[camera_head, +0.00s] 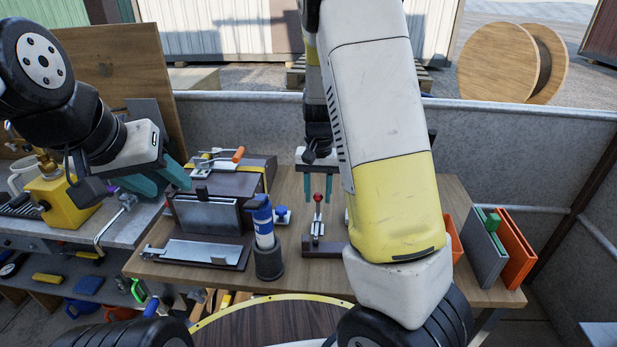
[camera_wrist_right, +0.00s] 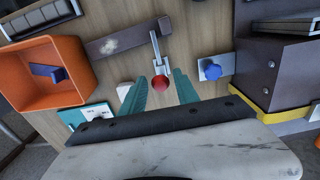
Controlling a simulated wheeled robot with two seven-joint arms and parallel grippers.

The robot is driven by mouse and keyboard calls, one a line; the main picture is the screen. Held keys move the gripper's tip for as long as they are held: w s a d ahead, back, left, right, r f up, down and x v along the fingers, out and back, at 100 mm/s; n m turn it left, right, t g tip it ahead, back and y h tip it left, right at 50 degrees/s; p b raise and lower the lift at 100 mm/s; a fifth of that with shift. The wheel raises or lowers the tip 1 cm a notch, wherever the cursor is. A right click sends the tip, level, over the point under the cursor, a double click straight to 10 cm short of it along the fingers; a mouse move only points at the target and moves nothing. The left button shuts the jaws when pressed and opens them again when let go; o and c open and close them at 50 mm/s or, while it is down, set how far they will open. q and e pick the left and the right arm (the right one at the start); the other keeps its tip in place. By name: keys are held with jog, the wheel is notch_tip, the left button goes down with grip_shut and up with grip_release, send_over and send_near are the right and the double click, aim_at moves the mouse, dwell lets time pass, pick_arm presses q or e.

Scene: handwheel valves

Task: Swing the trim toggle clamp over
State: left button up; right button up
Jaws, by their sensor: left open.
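A lever with a red ball knob (camera_head: 318,197) stands upright on a dark base on the wooden bench; it looks like the toggle clamp. The knob (camera_wrist_right: 161,84) also shows in the right wrist view, with its metal lever (camera_wrist_right: 157,50) beyond it. My right gripper (camera_head: 318,188) is open above the lever. In the wrist view its teal fingers (camera_wrist_right: 162,78) stand on either side of the knob, with gaps visible. My left gripper (camera_head: 168,186) is open and empty, left of the dark box. An orange-handled clamp (camera_head: 238,154) sits on that box; I cannot tell which clamp is the trim one.
A blue knob (camera_wrist_right: 210,70) stands close beside the red one. A blue bottle in a dark holder (camera_head: 265,235) and the dark box (camera_head: 215,215) are to the left. An orange bin (camera_wrist_right: 45,98) and upright panels (camera_head: 484,249) are on the bench's other side.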

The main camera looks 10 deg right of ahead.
jog(key=shift+o, duration=0.5)
jog(key=shift+w+r, duration=0.1)
jog(key=shift+r, duration=3.4)
notch_tip(320, 180, up, 7)
jog(key=s+r+n+t+y, duration=0.1)
jog(key=s+r+n+t, duration=0.1)
jog(key=s, duration=0.8)
jog(key=s+a+r+n+t+y, duration=0.1)
jog(key=s+r+t, duration=0.3)
jog(key=s, duration=0.6)
jog(key=shift+r+n, duration=0.4)
jog(key=shift+r, duration=0.25)
